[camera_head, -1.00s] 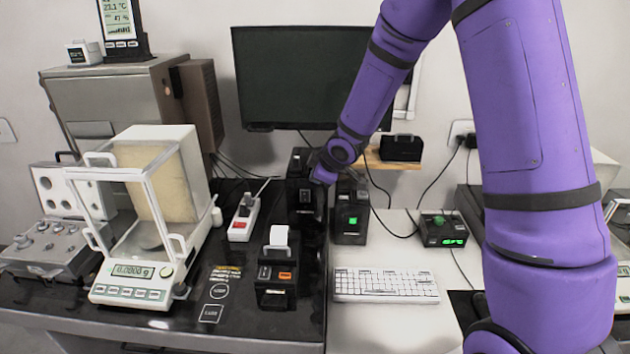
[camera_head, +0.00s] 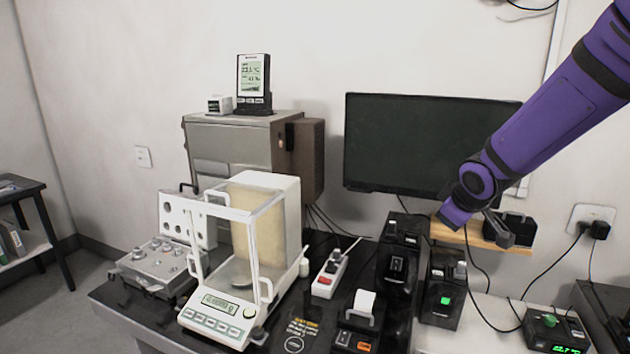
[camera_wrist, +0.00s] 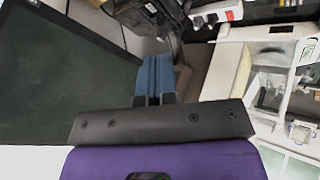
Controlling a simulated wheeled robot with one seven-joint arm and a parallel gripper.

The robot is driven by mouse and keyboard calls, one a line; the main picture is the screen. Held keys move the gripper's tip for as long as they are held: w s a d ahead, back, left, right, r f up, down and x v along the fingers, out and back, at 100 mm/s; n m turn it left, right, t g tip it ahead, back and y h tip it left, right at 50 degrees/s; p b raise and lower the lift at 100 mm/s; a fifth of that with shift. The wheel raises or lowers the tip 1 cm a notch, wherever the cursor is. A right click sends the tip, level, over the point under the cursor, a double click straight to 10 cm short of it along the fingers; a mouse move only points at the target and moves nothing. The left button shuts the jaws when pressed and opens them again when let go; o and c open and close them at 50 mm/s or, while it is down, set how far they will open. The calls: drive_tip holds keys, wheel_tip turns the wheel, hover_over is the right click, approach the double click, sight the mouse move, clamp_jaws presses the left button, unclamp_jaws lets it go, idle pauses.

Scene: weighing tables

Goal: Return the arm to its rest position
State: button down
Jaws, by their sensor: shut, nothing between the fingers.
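My purple arm comes in from the upper right of the head view and ends in front of the monitor's lower right corner. My gripper (camera_wrist: 156,62) shows in the wrist view as two blue fingers closed together beyond a dark bar, with nothing between them. In the head view the arm's end (camera_head: 497,231) is partly hidden by the wrist and hangs near the wooden shelf. I see no contact with anything, but the exact gap to the shelf cannot be told.
The monitor (camera_head: 425,143) is behind the arm. The wooden shelf (camera_head: 470,240) holds a black box. Black devices (camera_head: 443,290), a power strip (camera_head: 328,276) and the glass-cased balance (camera_head: 215,318) stand on the table below. Open floor (camera_head: 65,310) lies at far left.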

drive_tip(key=s+r+m+g, duration=0.1)
drive_tip(key=s+r+m, duration=0.3)
drive_tip(key=s, duration=1.1)
drive_tip(key=s+r+m+g, duration=0.1)
drive_tip(key=s+r+m, duration=0.3)
drive_tip(key=s, duration=1.1)
wheel_tip(320, 180, up, 4)
drive_tip(key=shift+s+d+f, duration=0.1)
drive_tip(key=shift+s+d, duration=0.15)
